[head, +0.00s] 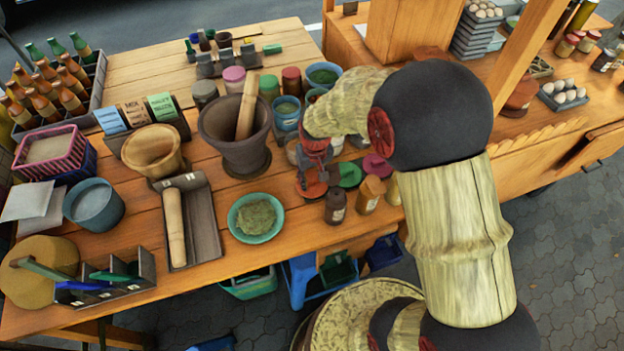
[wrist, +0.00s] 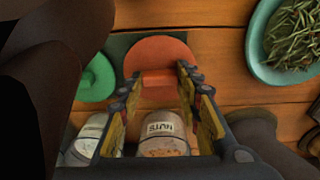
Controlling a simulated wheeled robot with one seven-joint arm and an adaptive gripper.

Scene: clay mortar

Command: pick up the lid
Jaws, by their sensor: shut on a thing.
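Several lids are in view. An orange-red round lid (head: 310,187) is under my gripper (head: 314,167) in the head view. In the wrist view the orange lid (wrist: 160,53) has a small raised block handle between the fingertips of my gripper (wrist: 159,80), which is shut on it. The lid is at or just above the wooden table; I cannot tell whether it touches. A green lid (head: 349,175) lies right of it in the head view and also shows in the wrist view (wrist: 97,78). A magenta lid (head: 379,167) lies farther right.
A jar with an upside-down label (wrist: 164,138) stands below the fingers in the wrist view. Dark and amber bottles (head: 337,207) stand in front of the lids. A turquoise herb bowl (head: 237,230) and a large mortar (head: 225,140) are to the left.

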